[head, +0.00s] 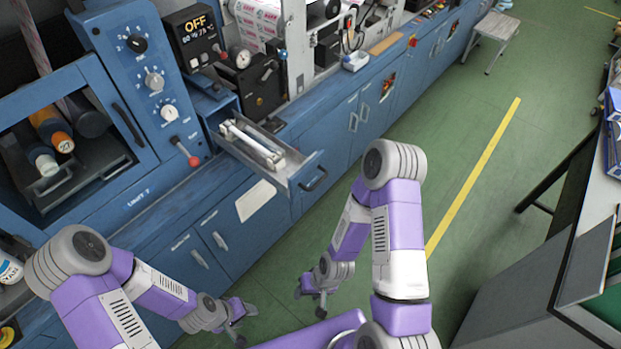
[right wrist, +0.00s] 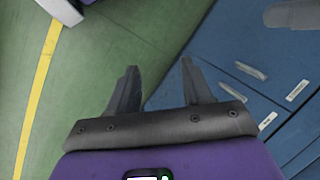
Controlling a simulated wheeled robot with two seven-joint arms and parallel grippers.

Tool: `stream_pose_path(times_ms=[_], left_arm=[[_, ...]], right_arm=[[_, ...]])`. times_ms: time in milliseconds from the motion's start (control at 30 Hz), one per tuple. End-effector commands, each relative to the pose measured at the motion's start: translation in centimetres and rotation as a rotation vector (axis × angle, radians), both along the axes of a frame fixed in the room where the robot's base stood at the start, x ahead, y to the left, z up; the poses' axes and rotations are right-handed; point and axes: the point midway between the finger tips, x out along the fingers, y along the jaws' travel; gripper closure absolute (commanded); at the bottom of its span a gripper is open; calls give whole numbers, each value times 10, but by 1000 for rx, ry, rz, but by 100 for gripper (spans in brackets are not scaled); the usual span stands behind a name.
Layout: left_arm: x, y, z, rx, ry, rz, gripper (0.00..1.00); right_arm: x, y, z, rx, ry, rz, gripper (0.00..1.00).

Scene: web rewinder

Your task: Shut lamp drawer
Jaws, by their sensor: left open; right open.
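The lamp drawer (head: 307,172) stands pulled out of the blue cabinet in the head view, with white tube-shaped lamps (head: 253,145) lying inside. Its front panel carries a dark handle (head: 315,181). My right gripper (head: 311,298) hangs low over the green floor, below and apart from the drawer, open and empty. In the right wrist view its two fingers (right wrist: 160,85) are spread, with floor and blue cabinet doors beyond. My left gripper (head: 242,322) is low near the bottom of the head view, in front of the lower cabinet doors, open and apart from the drawer.
Blue cabinet doors with handles (head: 221,242) lie below the drawer. A control panel with a red-knobbed lever (head: 186,152) is left of it. A white-topped bench (head: 597,187) stands at right, and a stool (head: 494,28) at the back. Green floor with a yellow line (head: 474,180) is clear between.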

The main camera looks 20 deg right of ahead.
Motion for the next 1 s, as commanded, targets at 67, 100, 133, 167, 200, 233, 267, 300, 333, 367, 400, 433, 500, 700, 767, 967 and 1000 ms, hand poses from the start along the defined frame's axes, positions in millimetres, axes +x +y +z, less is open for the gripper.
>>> stream_pose_path(times_ms=[67, 100, 133, 167, 200, 233, 267, 300, 333, 367, 400, 433, 500, 700, 767, 967, 1000], left_arm=[[0, 0, -1, 0, 0, 0, 50], [0, 0, -2, 0, 0, 0, 50], [0, 0, -3, 0, 0, 0, 50], [0, 0, -5, 0, 0, 0, 50], [0, 0, -8, 0, 0, 0, 50], [0, 0, -10, 0, 0, 0, 50], [0, 0, -13, 0, 0, 0, 50], [0, 0, -17, 0, 0, 0, 50], [0, 0, -21, 0, 0, 0, 50], [0, 0, -24, 0, 0, 0, 50], [0, 0, -29, 0, 0, 0, 50], [0, 0, -32, 0, 0, 0, 50], [0, 0, -39, 0, 0, 0, 50], [0, 0, -59, 0, 0, 0, 50], [0, 0, -63, 0, 0, 0, 50], [0, 0, -71, 0, 0, 0, 50], [0, 0, -72, 0, 0, 0, 50]], right_arm=[[2, -1, 0, 1, -5, -6, 62], [6, -4, 0, 2, -18, -23, 68], [11, -6, 0, 6, -35, -39, 73], [18, -10, 0, 9, -56, -66, 78], [30, -17, 2, 18, -96, -110, 84], [40, -24, 3, 28, -132, -151, 88], [52, -33, 6, 41, -175, -200, 93], [69, -45, 12, 65, -239, -271, 99], [82, -56, 17, 88, -291, -326, 100], [94, -67, 24, 114, -344, -382, 100], [109, -82, 36, 157, -413, -455, 100], [119, -93, 45, 193, -465, -504, 100], [135, -118, 70, 289, -574, -605, 100], [139, -171, 148, 626, -784, -762, 100], [130, -180, 167, 721, -806, -772, 100], [103, -188, 205, 932, -793, -757, 100], [100, -188, 209, 954, -786, -752, 100]])
